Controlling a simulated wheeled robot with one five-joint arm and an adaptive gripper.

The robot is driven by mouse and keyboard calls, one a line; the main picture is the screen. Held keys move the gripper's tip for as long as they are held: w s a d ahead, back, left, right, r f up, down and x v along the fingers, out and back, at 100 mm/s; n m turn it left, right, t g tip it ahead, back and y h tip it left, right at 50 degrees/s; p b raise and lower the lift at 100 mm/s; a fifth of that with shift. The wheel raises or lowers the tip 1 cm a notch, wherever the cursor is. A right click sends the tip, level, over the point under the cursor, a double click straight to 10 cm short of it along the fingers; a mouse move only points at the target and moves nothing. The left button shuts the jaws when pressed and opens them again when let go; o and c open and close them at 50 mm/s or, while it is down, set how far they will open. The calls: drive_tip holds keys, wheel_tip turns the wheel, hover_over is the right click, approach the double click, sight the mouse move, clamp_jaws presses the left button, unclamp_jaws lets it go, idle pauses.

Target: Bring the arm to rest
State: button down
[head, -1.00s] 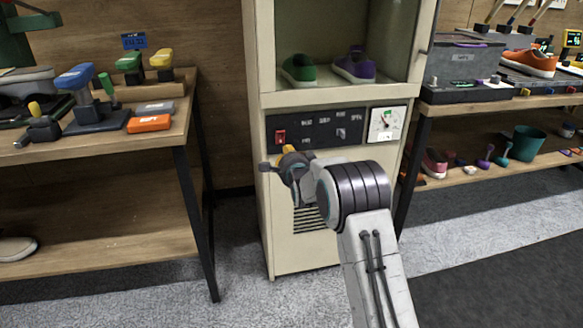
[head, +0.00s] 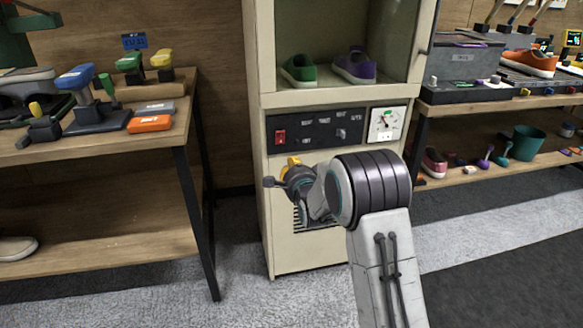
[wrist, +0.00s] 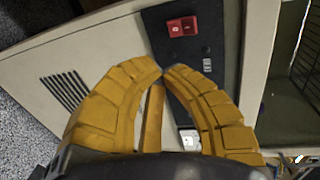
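My arm reaches up in front of the cream cabinet (head: 300,255) in the head view. My gripper (head: 277,174) is in front of the cabinet's lower door, below the dark switch panel (head: 317,129), partly hidden behind its own wrist. In the wrist view, the yellow ribbed fingers of my gripper (wrist: 161,70) curve in until their tips meet or nearly meet. No held object shows between them. The red switch (wrist: 182,27) lies past the fingertips, apart from them.
A green shoe (head: 300,70) and a purple shoe (head: 355,66) stand inside the cabinet. A wooden table (head: 155,150) with tools is at left. A shelf (head: 470,178) with a teal bucket (head: 526,140) is at right. Carpet in front is clear.

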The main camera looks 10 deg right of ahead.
drive_tip(key=s+r+n+g+p, duration=0.5)
drive_tip(key=s+r+n+p, duration=0.3)
drive_tip(key=s+r+p, duration=0.9)
drive_tip(key=s+r+n+g+p, duration=0.2)
drive_tip(key=s+r+n+p, duration=0.1)
drive_tip(key=s, duration=0.6)
drive_tip(key=s+r+n+g+p, duration=0.3)
drive_tip(key=s+r+p, duration=0.1)
drive_tip(key=s, duration=0.6)
drive_tip(key=s+r+n+g+p, duration=0.2)
drive_tip(key=s+r+n+p, duration=0.2)
drive_tip(key=s, duration=0.6)
drive_tip(key=shift+s+r+g+p, duration=0.25)
drive_tip(key=shift+r+g+p, duration=0.1)
drive_tip(key=shift+r, duration=0.2)
drive_tip(key=shift+d, duration=0.1)
